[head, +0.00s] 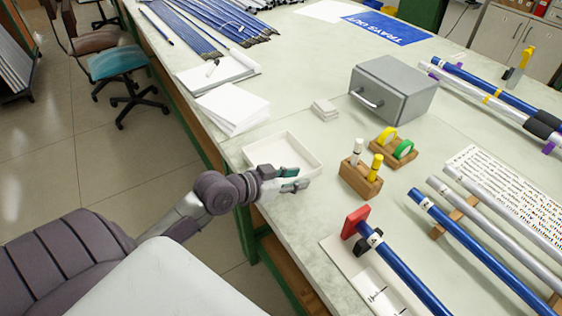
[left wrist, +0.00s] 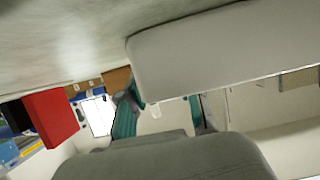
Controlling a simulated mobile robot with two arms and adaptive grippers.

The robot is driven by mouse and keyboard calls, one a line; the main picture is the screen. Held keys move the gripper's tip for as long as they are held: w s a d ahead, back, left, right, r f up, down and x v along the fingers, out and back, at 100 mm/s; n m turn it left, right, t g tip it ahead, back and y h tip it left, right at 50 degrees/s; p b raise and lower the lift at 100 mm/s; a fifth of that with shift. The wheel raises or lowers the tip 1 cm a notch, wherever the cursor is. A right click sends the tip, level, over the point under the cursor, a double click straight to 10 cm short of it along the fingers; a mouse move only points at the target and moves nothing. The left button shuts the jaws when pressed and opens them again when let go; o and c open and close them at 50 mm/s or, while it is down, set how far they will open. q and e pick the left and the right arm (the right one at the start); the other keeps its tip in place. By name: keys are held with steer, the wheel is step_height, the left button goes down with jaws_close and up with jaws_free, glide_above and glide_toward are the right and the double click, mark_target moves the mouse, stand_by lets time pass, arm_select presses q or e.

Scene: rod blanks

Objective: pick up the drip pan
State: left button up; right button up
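The drip pan is a shallow white rectangular tray (head: 268,149) on the bench near its left edge, in the head view. My left gripper (head: 299,179) is at the near side of the pan, covering part of its near rim. In the left wrist view a pale wall, which looks like the pan's side (left wrist: 225,50), fills the upper right. The teal-padded fingers of the left gripper (left wrist: 165,115) are spread apart there, with a gap between them. I cannot tell whether a finger touches the pan. My right gripper is in neither view.
A wooden block with markers (head: 360,178) stands right of the gripper. A red stop (head: 354,222) with a blue rod is nearer. A paper stack (head: 232,108) and small white pads (head: 325,109) lie beyond the pan. A grey metal box (head: 395,88) stands farther back.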

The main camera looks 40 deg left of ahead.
arm_select(q)
steer(key=shift+x, duration=0.75)
jaws_close()
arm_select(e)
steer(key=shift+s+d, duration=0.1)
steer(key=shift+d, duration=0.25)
arm_select(q)
steer(key=shift+r, duration=0.1)
